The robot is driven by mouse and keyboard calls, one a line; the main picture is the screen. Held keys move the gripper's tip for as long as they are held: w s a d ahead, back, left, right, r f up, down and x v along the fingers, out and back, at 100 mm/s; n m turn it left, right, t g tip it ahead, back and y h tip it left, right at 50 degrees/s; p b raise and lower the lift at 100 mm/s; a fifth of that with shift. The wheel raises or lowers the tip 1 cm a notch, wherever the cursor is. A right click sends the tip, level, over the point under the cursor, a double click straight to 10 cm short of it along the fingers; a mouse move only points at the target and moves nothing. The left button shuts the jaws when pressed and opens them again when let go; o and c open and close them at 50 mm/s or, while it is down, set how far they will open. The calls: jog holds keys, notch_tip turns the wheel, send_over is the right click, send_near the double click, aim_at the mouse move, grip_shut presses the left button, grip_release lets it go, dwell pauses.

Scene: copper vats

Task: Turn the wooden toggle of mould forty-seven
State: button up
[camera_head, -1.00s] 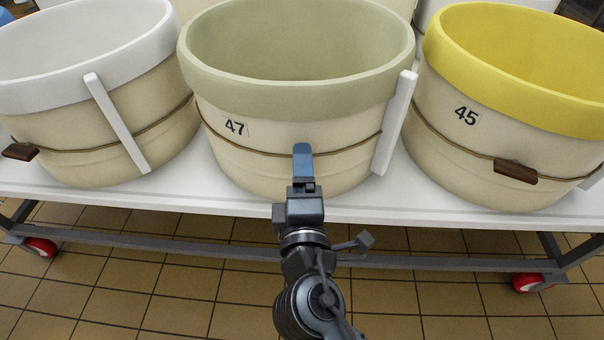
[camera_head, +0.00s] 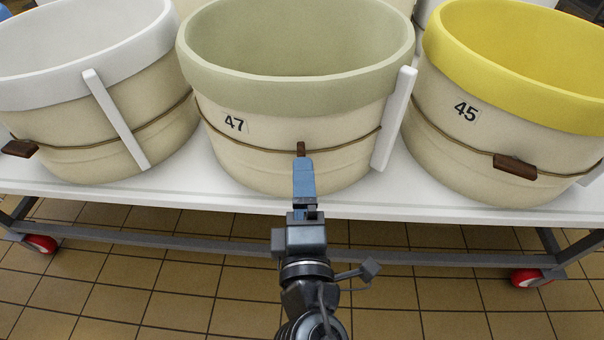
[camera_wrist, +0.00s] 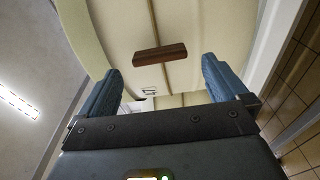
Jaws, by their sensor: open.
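Mould forty-seven (camera_head: 262,170) is a cream tub with a pale green rim and the label "47", standing in the middle of the white table. A thin cord (camera_head: 345,146) runs round its wall. The dark brown wooden toggle (camera_head: 301,149) stands upright, across the cord. In the wrist view the toggle (camera_wrist: 160,53) shows crosswise over the cord, ahead of my fingers. My gripper (camera_head: 303,163) has blue fingers, one behind the other in the head view. In the wrist view my gripper (camera_wrist: 160,70) is open and empty, with its fingers apart from the toggle.
Mould 45 (camera_head: 480,150) with a yellow rim stands right, its toggle (camera_head: 515,166) lying along its cord. A white-rimmed mould (camera_head: 70,155) stands left, with a toggle (camera_head: 20,148). A white bar (camera_head: 394,120) leans against mould forty-seven. The table's front edge (camera_head: 400,208) is clear.

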jog(key=shift+s+d, duration=0.1)
jog(key=shift+s, duration=1.45)
jog(key=s+d+f+m+g, duration=0.2)
jog(key=s+d+f+m, duration=0.1)
jog(key=s+d+f, duration=0.25)
jog(key=s+d+r+m+g, duration=0.1)
jog(key=s+d+m, duration=0.45)
jog(key=s, duration=0.35)
jog(key=s+d+m+g, duration=0.1)
jog(key=s+d+m, duration=0.4)
jog(key=s+d, duration=0.3)
jog(key=s+d+r+m+h, duration=0.1)
jog(key=s+d+r+m, duration=0.2)
jog(key=s+r+m, duration=0.3)
notch_tip(320, 180, up, 19)
jog(key=p, duration=1.9)
jog(key=shift+n+t, duration=0.4)
jog(key=shift+n, duration=0.05)
jog(key=shift+s+d+f, duration=0.1)
